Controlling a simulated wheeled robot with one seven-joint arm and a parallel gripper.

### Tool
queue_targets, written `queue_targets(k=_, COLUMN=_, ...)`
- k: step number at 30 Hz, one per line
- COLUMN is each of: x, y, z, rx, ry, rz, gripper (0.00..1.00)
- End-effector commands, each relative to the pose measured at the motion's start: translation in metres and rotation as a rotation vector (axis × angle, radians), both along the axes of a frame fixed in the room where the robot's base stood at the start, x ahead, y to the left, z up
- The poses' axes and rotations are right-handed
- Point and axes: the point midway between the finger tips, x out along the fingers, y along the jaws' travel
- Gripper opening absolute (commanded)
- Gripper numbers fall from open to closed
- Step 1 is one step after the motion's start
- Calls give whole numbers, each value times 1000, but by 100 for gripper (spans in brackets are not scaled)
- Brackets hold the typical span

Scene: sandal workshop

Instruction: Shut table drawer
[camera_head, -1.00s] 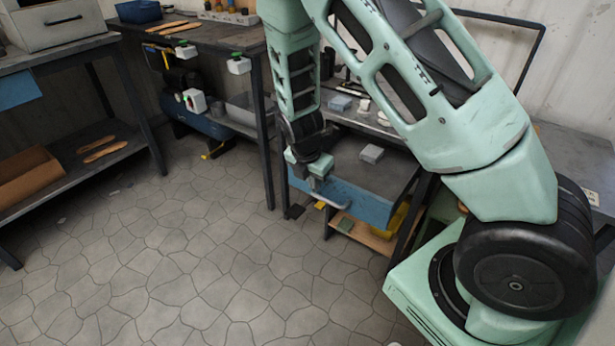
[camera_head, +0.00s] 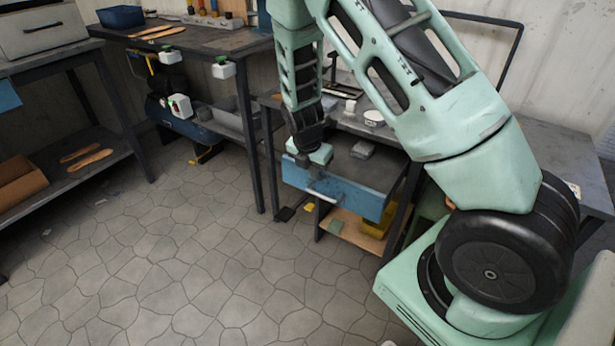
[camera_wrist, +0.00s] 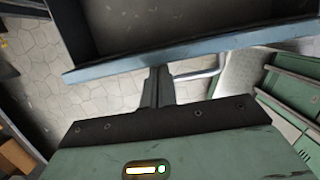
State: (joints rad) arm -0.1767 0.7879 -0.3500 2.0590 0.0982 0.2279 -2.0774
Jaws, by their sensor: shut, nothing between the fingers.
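The table drawer (camera_head: 336,193) stands pulled out of the workbench in the head view, with a blue front and a light bar handle (camera_head: 322,197). A small grey block (camera_head: 363,149) lies inside it. My gripper (camera_head: 304,168) is at the left part of the drawer front, its fingertips mostly hidden by the wrist. In the wrist view, my gripper (camera_wrist: 158,76) is shut and empty, its tips at the drawer's blue front edge (camera_wrist: 110,70), beside the handle (camera_wrist: 203,73). I cannot tell whether they touch it.
Below the drawer is a shelf (camera_head: 352,229) with a yellow bin (camera_head: 378,216). A second workbench (camera_head: 195,41) with hanging bottles stands behind on the left. Another table with a lower shelf (camera_head: 98,158) is at far left. The stone floor (camera_head: 165,265) in front is clear.

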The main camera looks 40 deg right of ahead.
Motion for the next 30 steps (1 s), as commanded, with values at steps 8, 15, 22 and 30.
queue_targets(k=8, x=24, y=-70, z=2, rx=-1, ry=-4, rz=-9, gripper=0)
queue_targets(k=15, x=44, y=-124, z=2, rx=-1, ry=-3, rz=-7, gripper=0)
queue_targets(k=22, x=58, y=-161, z=2, rx=-2, ry=-4, rz=-4, gripper=0)
queue_targets(k=30, x=65, y=-179, z=1, rx=-1, ry=-3, rz=-1, gripper=0)
